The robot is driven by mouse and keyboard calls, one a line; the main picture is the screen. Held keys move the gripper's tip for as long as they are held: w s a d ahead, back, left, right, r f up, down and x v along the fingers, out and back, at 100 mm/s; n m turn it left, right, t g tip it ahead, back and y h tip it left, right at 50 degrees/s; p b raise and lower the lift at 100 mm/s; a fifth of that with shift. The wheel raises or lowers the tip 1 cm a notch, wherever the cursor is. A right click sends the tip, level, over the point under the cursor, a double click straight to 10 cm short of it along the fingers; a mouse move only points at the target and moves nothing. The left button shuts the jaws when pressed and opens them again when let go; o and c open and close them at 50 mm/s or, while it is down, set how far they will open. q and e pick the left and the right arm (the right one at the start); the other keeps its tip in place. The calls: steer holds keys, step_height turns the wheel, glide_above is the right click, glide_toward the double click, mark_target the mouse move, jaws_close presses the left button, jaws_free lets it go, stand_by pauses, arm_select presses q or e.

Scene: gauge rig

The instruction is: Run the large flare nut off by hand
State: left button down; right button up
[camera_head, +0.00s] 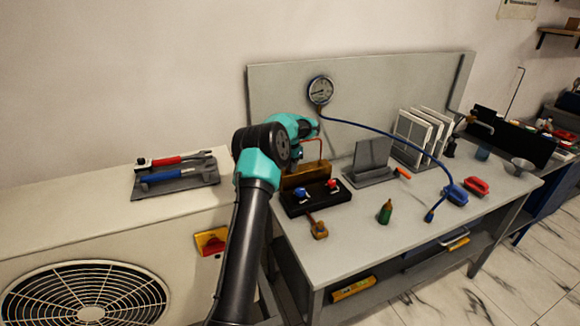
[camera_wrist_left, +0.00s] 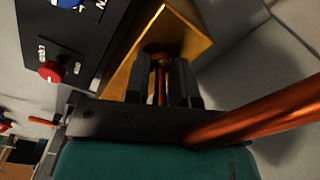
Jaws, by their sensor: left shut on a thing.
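My left gripper (camera_wrist_left: 161,82) has its two dark fingers shut on a brass nut (camera_wrist_left: 160,62), taken as the large flare nut, around a copper tube end. The nut sits at a brass block (camera_wrist_left: 186,32); the wrist view does not show its threads. In the head view the brass block (camera_head: 308,174) stands behind the black valve panel with a blue knob (camera_head: 300,192) and a red knob (camera_head: 332,184). A copper pipe (camera_head: 320,143) loops above the block. My left arm hides most of the gripper and the nut there. My right gripper is not in view.
A gauge (camera_head: 320,90) on the back panel has a blue hose (camera_head: 390,137) running across the bench. A grey stand (camera_head: 371,155), a green bottle (camera_head: 385,212) and red and blue tools (camera_head: 475,187) stand rightward. Wrenches (camera_head: 172,176) lie on a tray at left.

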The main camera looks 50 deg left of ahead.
arm_select(q)
steer(key=c, duration=1)
jaws_free()
steer(key=shift+o, duration=0.2)
steer(key=shift+r, duration=0.15)
step_height(320, 180, up, 17)
step_height(320, 180, down, 15)
steer(key=shift+f, duration=0.1)
stand_by(0.7)
